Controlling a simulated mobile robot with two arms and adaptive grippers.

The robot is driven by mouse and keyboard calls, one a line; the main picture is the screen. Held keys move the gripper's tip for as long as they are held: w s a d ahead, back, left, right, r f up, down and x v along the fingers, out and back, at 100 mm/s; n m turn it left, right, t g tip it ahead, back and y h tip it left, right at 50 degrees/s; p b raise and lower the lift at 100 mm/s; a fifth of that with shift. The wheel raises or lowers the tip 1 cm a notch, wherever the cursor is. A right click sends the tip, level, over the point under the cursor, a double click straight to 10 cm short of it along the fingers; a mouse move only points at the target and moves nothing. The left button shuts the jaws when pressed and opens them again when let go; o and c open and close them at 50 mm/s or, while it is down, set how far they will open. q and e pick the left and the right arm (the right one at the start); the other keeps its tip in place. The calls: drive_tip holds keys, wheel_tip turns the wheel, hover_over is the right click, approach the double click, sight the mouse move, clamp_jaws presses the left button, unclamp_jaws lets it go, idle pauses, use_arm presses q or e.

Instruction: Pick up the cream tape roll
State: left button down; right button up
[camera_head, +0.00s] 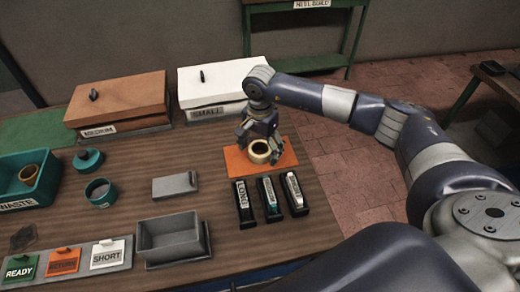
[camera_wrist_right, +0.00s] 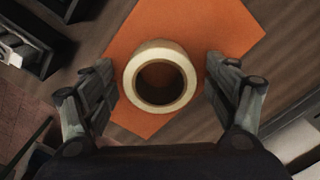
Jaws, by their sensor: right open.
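The cream tape roll (camera_head: 259,152) lies flat on an orange mat (camera_head: 288,158) on the wooden table. In the right wrist view the roll (camera_wrist_right: 160,49) sits between the two fingers, with its hole facing me. My right gripper (camera_head: 262,149) is over the roll, and in the wrist view the gripper (camera_wrist_right: 160,85) is open with a finger on each side. A small gap shows between the roll and each finger. The gripper hides part of the roll in the head view. My left gripper is not in view.
Labelled black holders (camera_head: 270,199) stand in front of the mat. A white lidded box (camera_head: 212,84) and an orange-brown one (camera_head: 117,101) stand behind. A grey open bin (camera_head: 170,238), a teal waste bin (camera_head: 48,178) and label cards (camera_head: 65,261) are at left. Bare wood lies left of the mat.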

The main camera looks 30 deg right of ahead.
drive_tip(key=c, duration=1.2)
drive_tip(key=shift+o, duration=0.2)
